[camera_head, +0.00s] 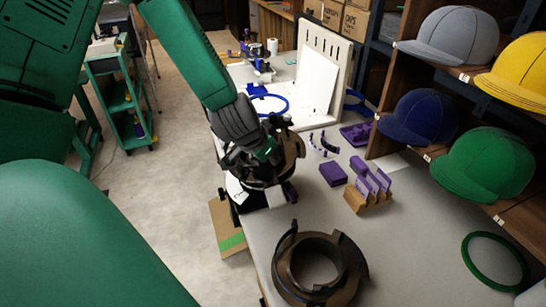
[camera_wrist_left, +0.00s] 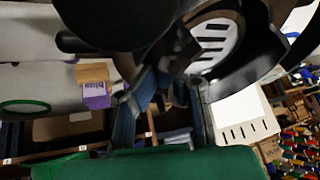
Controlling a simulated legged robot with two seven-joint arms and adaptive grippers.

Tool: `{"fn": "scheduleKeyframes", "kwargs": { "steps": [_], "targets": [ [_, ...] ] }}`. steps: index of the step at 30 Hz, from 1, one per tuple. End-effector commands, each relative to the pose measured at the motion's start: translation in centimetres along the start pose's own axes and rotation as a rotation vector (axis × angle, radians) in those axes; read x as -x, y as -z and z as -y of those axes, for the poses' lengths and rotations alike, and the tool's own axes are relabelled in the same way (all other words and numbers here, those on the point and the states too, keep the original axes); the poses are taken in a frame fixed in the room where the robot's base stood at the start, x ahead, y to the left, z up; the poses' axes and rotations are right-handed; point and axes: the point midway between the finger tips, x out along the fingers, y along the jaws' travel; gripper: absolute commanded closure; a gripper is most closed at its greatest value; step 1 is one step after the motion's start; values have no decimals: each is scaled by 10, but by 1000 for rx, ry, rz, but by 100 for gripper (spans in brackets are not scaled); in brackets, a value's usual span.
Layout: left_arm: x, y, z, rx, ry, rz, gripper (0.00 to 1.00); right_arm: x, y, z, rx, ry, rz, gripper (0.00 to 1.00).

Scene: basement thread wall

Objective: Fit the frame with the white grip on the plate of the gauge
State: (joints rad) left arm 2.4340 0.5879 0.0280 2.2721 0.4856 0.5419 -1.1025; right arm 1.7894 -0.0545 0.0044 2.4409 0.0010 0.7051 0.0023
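The gauge (camera_head: 318,82) is a white stand with a slotted upright back and a plain white plate, at the back of the table. Its slotted white board also shows in the wrist view (camera_wrist_left: 243,122). My left gripper (camera_head: 262,155) points down over the table's left edge, at a dark, brown-edged ring (camera_head: 292,150). Black curved parts fill the top of the wrist view. The fingers stand apart there, but whether they grip the ring is unclear. I cannot make out a white grip. My right gripper is not in view.
A large dark ring (camera_head: 345,255) lies on the near table. A purple block (camera_head: 333,173) and a wooden holder with purple pieces (camera_head: 368,190) stand right of my gripper. A green ring (camera_head: 495,262) lies at right. Caps fill the right shelf (camera_head: 395,75).

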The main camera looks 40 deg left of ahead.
Motion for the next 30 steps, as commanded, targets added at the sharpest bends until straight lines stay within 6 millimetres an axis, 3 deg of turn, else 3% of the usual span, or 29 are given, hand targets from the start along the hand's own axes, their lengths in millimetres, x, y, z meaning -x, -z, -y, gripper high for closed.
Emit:
{"fn": "scheduleKeyframes", "kwargs": {
  "steps": [11, 13, 14, 24, 30],
  "targets": [
    [-6, -2, -1, 0, 1, 0, 100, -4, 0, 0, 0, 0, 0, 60],
    [-6, -2, -1, 0, 1, 0, 75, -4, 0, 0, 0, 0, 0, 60],
    [-6, -2, -1, 0, 1, 0, 71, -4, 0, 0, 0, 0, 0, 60],
    [-4, -2, -2, -1, -2, 1, 71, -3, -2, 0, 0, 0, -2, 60],
    [20, -1, -2, -4, -1, -3, 71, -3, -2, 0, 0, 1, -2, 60]
  ]
}}
